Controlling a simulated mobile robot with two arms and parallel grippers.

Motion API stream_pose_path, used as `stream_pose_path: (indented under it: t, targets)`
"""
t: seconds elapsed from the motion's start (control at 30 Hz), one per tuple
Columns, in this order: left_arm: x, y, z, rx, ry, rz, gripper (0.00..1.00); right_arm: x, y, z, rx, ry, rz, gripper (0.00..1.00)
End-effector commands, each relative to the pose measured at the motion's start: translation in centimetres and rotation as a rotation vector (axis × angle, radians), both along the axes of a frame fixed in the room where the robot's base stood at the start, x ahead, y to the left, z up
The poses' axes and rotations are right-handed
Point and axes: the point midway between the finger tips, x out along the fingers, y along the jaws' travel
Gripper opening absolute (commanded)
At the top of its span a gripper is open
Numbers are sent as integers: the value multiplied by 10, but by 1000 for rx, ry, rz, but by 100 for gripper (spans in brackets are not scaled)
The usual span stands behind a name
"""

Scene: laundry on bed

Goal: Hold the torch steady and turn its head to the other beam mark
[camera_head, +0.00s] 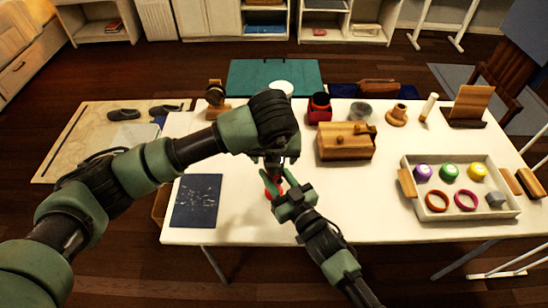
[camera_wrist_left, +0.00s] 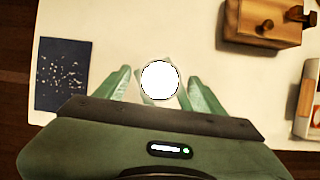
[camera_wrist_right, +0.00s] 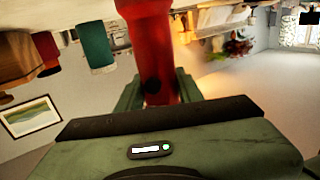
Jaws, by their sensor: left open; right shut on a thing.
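The red torch (camera_wrist_right: 152,45) stands between the fingers of my right gripper (camera_wrist_right: 158,92), which is shut on its body. In the head view only a bit of red torch (camera_head: 279,192) shows beside my right gripper (camera_head: 277,190); the arms hide the rest. In the left wrist view the torch's lit round lens (camera_wrist_left: 160,80) shows as a white disc facing the camera. My left gripper (camera_wrist_left: 157,84) is open, with one finger on each side of the lens. In the head view my left gripper (camera_head: 273,168) is right above the torch. I cannot make out the beam marks.
A dark blue speckled sheet (camera_head: 197,200) lies on the white table (camera_head: 235,225) to the left. A wooden box (camera_head: 345,145) stands behind and right. A tray (camera_head: 425,213) with coloured pucks and rings is at the right. The table front is mostly clear.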

Motion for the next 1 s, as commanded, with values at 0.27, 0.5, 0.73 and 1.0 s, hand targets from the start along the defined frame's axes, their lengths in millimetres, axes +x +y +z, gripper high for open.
stream_pose_path:
  t: [0.27,0.5,0.73,1.0]
  targets:
    - [-22,0,57,-2,-6,-2,69,0,0,-1,-1,2,0,0]
    - [-36,0,89,-2,-3,-1,69,0,0,-1,-1,2,0,0]
    - [-39,1,96,-1,-2,1,69,0,0,-1,-1,2,0,0]
    - [-39,1,96,0,-2,1,69,0,0,-1,-1,2,0,0]
